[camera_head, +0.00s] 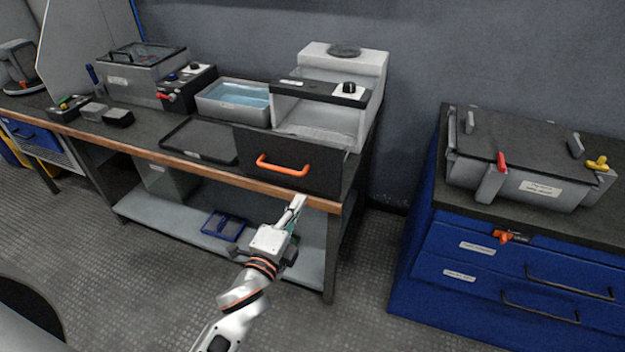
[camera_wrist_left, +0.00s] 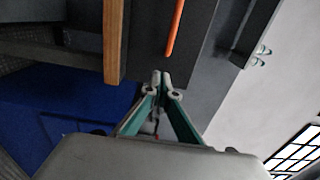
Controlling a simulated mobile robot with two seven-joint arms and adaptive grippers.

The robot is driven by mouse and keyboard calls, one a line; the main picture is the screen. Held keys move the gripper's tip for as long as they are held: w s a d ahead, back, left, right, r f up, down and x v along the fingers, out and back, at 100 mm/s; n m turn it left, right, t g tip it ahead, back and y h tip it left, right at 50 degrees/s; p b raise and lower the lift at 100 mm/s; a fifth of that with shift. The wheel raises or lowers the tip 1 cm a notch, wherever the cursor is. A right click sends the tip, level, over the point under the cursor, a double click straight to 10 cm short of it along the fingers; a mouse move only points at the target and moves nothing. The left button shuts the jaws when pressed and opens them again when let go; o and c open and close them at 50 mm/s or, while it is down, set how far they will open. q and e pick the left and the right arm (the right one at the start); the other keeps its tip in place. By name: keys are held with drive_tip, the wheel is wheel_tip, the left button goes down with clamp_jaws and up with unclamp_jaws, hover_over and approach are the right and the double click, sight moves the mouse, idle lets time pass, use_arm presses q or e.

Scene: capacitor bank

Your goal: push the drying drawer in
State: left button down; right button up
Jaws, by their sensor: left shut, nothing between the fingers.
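The drying drawer (camera_head: 287,161) has a dark front with an orange handle (camera_head: 283,166). It stands pulled out from the white drying unit (camera_head: 343,85) on the workbench, and its light interior shows behind the front. My left gripper (camera_head: 299,201) is shut and empty, just in front of and below the right part of the drawer front. In the left wrist view the shut fingertips (camera_wrist_left: 161,79) point at the dark drawer front (camera_wrist_left: 186,70), with the orange handle (camera_wrist_left: 175,28) beyond them. I cannot tell whether the tips touch it. My right gripper is not in view.
A dark tray (camera_head: 200,140) and a water basin (camera_head: 233,101) sit left of the drawer. The bench's wooden edge (camera_head: 190,167) runs below it. A blue cabinet (camera_head: 480,262) with a lidded grey box (camera_head: 525,180) stands at the right. Floor between bench and cabinet is free.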

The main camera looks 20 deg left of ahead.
sight(317, 171)
use_arm(q)
drive_tip(key=w, duration=0.8)
drive_tip(key=shift+w+d+f, duration=0.1)
drive_tip(key=shift+w+d, duration=0.05)
drive_tip(key=shift+w, duration=0.7)
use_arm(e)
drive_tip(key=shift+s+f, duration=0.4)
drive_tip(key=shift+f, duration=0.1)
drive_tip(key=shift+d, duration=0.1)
